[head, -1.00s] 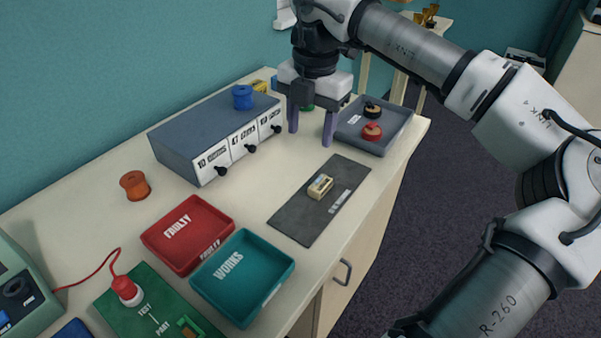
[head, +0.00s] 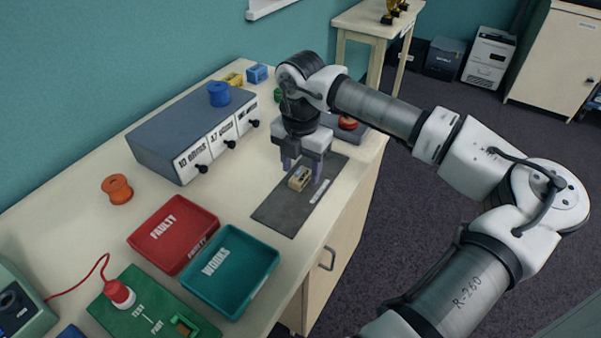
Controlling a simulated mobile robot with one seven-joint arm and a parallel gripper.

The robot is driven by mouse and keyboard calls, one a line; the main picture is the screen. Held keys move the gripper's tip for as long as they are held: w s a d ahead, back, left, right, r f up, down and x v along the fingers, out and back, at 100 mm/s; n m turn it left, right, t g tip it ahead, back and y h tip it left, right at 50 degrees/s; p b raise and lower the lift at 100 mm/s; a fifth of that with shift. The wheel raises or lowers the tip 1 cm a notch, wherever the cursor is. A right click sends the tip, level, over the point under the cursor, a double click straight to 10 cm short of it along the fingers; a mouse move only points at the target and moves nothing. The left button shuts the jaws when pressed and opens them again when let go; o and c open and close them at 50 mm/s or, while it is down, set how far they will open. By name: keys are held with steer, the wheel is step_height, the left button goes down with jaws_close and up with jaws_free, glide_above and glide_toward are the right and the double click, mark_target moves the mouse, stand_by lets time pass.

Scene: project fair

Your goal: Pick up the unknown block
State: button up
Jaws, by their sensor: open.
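The unknown block (head: 299,179) is a small beige block with dark marks on top. It lies on the dark grey mat (head: 276,211), towards the mat's far half. My gripper (head: 303,170) points down over the mat at the block. Its two purple fingers are apart, one at the block's far left side and one at its right. I cannot tell whether either finger touches the block. The label on the mat is partly visible to the right of the block.
A red FAULTY tray (head: 146,237) and a teal WORKS tray (head: 214,303) stand left of the mat. A grey drawer unit (head: 152,151) is behind. A green test board (head: 130,317), an orange spool (head: 117,190) and a grey tray (head: 371,137) are also on the table.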

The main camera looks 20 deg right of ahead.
steer(key=shift+f, duration=0.7)
steer(key=c, duration=1.1)
